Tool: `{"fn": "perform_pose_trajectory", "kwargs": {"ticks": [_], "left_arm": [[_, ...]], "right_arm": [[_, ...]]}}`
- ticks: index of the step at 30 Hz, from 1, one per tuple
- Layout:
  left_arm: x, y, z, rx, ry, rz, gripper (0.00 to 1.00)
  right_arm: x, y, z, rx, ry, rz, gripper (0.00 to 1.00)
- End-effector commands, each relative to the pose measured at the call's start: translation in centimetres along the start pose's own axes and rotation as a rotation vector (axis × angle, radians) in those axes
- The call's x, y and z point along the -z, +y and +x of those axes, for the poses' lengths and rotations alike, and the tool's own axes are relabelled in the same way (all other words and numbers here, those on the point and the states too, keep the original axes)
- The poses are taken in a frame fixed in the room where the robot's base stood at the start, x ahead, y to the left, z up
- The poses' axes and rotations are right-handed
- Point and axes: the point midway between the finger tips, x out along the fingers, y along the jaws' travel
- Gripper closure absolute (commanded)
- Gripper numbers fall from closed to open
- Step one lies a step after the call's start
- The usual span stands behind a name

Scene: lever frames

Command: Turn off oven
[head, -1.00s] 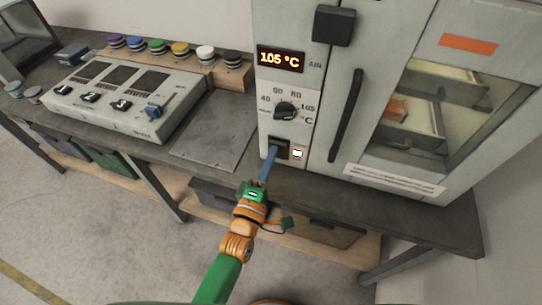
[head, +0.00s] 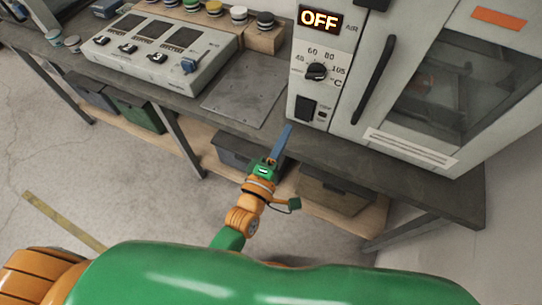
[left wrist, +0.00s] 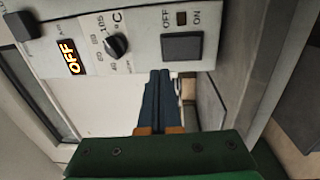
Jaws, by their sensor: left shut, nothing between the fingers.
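The oven (head: 345,100) is a grey-white cabinet on the bench, with a glass door at the right. Its display (head: 320,19) reads OFF. Below it are a black temperature knob (head: 316,71) and a black power switch (head: 306,108) with a small unlit lamp beside it. The left wrist view shows the switch (left wrist: 182,46), the knob (left wrist: 116,46) and the OFF display (left wrist: 71,57). My left gripper (head: 287,129) is shut and empty, just below and in front of the switch, apart from it. Its blue fingers (left wrist: 159,92) lie together. My right gripper is not in view.
A control box (head: 160,48) with sliders and a blue lever stands left of a bare metal plate (head: 245,87). Bins sit under the bench (head: 400,165).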

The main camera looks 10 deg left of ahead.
Motion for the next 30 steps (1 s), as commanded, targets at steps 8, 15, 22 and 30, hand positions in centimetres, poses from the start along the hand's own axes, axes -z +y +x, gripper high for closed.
{"fn": "perform_pose_trajectory", "kwargs": {"ticks": [8, 15, 22, 30], "left_arm": [[0.0, 0.8, -5.0, 0.003, -0.001, -0.001, 1.0], [0.0, 1.3, -6.4, 0.0, -0.001, -0.001, 1.0], [0.0, 1.3, -6.4, 0.0, -0.001, -0.001, 1.0], [-0.1, -2.2, -6.8, 0.096, -0.023, 0.098, 1.0]], "right_arm": [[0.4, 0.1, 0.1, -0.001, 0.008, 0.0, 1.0], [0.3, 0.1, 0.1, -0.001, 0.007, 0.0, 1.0], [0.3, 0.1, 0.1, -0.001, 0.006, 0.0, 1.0], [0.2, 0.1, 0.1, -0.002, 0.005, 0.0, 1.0]]}}
